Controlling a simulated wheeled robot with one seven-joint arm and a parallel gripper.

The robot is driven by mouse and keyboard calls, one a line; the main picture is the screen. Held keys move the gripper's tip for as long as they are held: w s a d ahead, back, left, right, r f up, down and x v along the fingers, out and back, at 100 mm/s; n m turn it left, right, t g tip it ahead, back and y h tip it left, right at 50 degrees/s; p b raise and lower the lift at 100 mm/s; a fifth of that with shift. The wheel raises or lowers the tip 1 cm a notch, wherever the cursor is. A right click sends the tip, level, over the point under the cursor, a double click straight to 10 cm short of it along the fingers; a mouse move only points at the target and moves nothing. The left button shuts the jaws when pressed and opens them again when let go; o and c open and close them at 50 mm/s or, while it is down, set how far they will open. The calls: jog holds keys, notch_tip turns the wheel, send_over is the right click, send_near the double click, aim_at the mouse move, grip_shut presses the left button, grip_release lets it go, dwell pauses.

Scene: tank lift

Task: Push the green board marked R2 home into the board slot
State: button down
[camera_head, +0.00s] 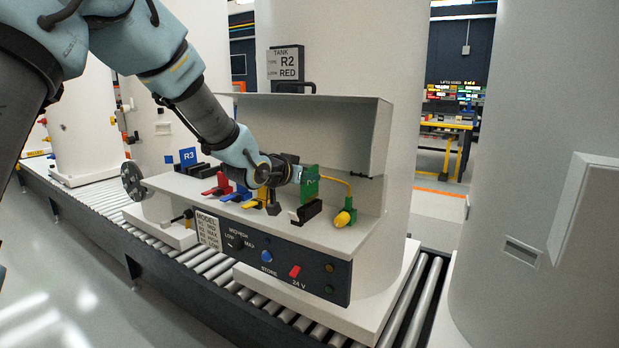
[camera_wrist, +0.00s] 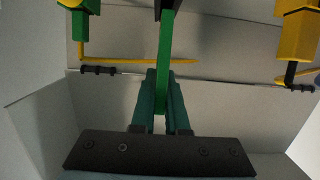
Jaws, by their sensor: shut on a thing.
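The green board (camera_head: 310,182), with a partly readable R mark, stands upright at the right part of the open white panel box. Its lower edge is at or just above the black board slot (camera_head: 308,213); I cannot tell how deep it sits. My gripper (camera_head: 298,174) comes from the left and is shut on the board near its upper part. In the wrist view the board (camera_wrist: 165,45) shows edge-on as a green strip between the two dark green fingers (camera_wrist: 161,88) of my gripper. A black piece at the top of that view is partly hidden.
A green and yellow plug (camera_head: 344,216) with a yellow cable stands right of the slot. Yellow, blue and red levers (camera_head: 222,186) and a blue R3 board (camera_head: 188,156) stand left. The box's raised back wall (camera_head: 335,128) is close behind. The front panel (camera_head: 275,262) has knobs and buttons.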

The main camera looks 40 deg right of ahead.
aim_at(317, 191)
jog(key=shift+f+b, duration=1.85)
jog(key=shift+f, duration=0.25)
jog(key=c, duration=0.8)
grip_release()
jog(key=shift+c, duration=0.2)
jog(key=shift+r, duration=0.1)
jog(key=b+v, duration=0.2)
jog(key=v, duration=0.8)
jog(key=shift+a, duration=0.35)
jog(key=shift+r, duration=0.1)
jog(key=w+a+f+n+t+y, duration=0.1)
jog(key=w+a+f+n+y, duration=0.25)
jog(key=a, duration=0.65)
jog(key=w+a+f+n+t+y, duration=0.1)
jog(key=w+a+f+n+y, duration=0.2)
jog(key=a, duration=0.7)
jog(key=w+a+f+n+t+y, duration=0.1)
jog(key=w+a+f+y, duration=0.3)
jog(key=a, duration=0.6)
jog(key=s+a+f+n+g+y, duration=0.1)
jog(key=s+a+f+n+g, duration=0.1)
jog(key=s+a, duration=0.3)
jog(key=s+a+f+n+g+y, duration=0.2)
jog(key=s+a+n+g, duration=0.1)
jog(key=a, duration=1.1)
jog(key=s+n, duration=0.1)
jog(key=s, duration=0.1)
jog(key=shift+s+f, duration=0.3)
jog(key=shift+f, duration=0.1)
